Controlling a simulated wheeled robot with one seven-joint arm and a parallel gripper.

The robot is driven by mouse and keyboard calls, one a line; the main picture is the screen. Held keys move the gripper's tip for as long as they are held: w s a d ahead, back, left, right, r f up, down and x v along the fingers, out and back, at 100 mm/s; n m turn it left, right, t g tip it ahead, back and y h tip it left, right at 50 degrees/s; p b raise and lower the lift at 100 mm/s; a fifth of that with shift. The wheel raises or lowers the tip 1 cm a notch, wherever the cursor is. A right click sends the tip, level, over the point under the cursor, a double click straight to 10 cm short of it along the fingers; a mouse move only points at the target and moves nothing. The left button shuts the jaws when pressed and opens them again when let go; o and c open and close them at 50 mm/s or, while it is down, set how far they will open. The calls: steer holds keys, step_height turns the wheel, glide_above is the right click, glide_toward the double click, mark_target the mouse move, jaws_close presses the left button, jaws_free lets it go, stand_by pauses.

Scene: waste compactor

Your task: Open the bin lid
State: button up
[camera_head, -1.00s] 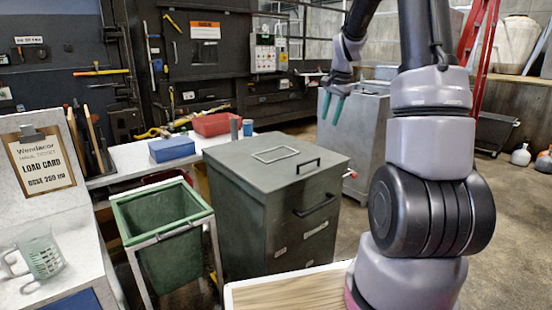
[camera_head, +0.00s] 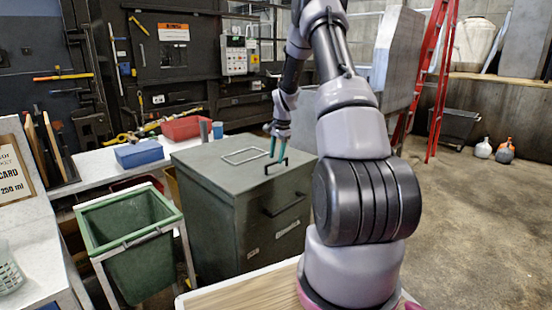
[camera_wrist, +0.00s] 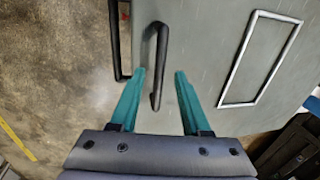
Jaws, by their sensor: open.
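The grey-green metal bin (camera_head: 225,215) stands in the middle of the head view, with its flat lid (camera_head: 208,163) down. A black bar handle (camera_head: 277,166) is on the lid near its right edge. It also shows in the wrist view (camera_wrist: 161,45). My gripper (camera_head: 277,153) is at this handle, pointing down. In the wrist view its teal fingers (camera_wrist: 160,75) are open, one on each side of the handle. I cannot tell whether they touch it. A second black handle (camera_head: 287,204) is on the bin's front face.
A green open tub (camera_head: 130,225) in a metal frame stands left of the bin. Blue (camera_head: 139,153) and red (camera_head: 186,128) boxes sit on the bench behind. A red ladder (camera_head: 437,80) stands at the back right. The floor on the right is mostly clear.

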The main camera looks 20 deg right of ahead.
steer(key=shift+w+f, duration=0.1)
steer(key=shift+f, duration=0.5)
jaws_close()
steer(key=shift+r, duration=0.1)
stand_by(1.0)
